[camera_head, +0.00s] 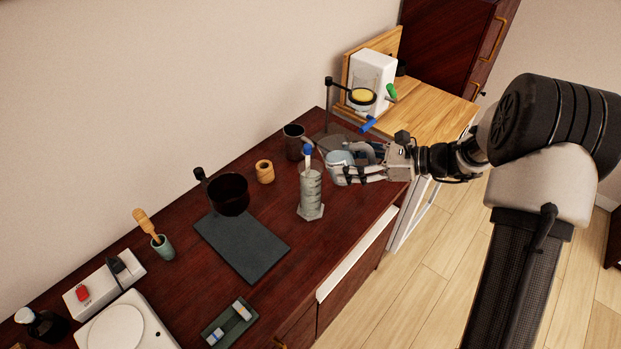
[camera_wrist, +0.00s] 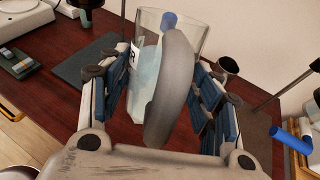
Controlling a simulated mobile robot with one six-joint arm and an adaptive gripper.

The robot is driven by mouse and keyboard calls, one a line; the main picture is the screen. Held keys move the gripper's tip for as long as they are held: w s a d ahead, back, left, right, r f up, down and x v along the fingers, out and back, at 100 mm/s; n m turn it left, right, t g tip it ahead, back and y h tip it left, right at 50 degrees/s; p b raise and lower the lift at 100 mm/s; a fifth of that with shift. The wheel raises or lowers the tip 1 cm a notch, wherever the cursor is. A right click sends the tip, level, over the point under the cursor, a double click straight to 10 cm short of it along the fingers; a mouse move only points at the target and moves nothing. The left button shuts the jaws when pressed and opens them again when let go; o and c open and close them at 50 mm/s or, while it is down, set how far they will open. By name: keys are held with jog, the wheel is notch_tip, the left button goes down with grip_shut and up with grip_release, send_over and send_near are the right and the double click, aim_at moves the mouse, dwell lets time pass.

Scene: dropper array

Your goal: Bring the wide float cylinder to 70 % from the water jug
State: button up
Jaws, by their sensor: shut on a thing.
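My gripper (camera_head: 350,167) is shut on the clear water jug (camera_head: 340,158), to the right of the clear cylinder (camera_head: 311,192). In the wrist view the jug (camera_wrist: 147,78) stands between the blue-lined fingers (camera_wrist: 165,110), and its thick grey handle hides part of it. Pale water shows in its lower part. The cylinder stands upright on a many-sided base on the counter, with a blue piece (camera_head: 308,150) at its top. A blue piece also shows behind the jug rim in the wrist view (camera_wrist: 169,20). The cylinder's water level is too small to read.
A wooden ring (camera_head: 265,171), black pot (camera_head: 228,195) and dark mat (camera_head: 242,247) lie left of the cylinder. A green tray (camera_head: 218,331) is near the front edge.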

aim_at(350, 144)
jog(key=shift+w+a+r+y, duration=0.1)
jog(key=shift+a+r+y, duration=0.1)
jog(key=shift+r+y, duration=0.75)
jog(key=shift+r+h+p, duration=0.25)
jog(key=shift+p, duration=0.05)
jog(key=shift+r, duration=0.1)
notch_tip(350, 144, up, 3)
jog(key=p, duration=0.2)
jog(key=shift+p, duration=0.35)
jog(key=s+d+f+m+t+h+b, duration=0.1)
jog(key=s+d+f+m+t+b, duration=0.1)
jog(key=s+d+f, duration=0.2)
jog(key=s+d+f+m+t+h+b, duration=0.1)
jog(key=s+d+f+m+t+b, duration=0.1)
jog(key=f, duration=0.8)
jog(key=s+d+t+b, duration=0.1)
jog(key=s+d, duration=0.1)
jog(key=shift+s+d+t+b, duration=0.2)
jog(key=shift+s+t+b, duration=0.1)
jog(key=shift+s+b, duration=0.05)
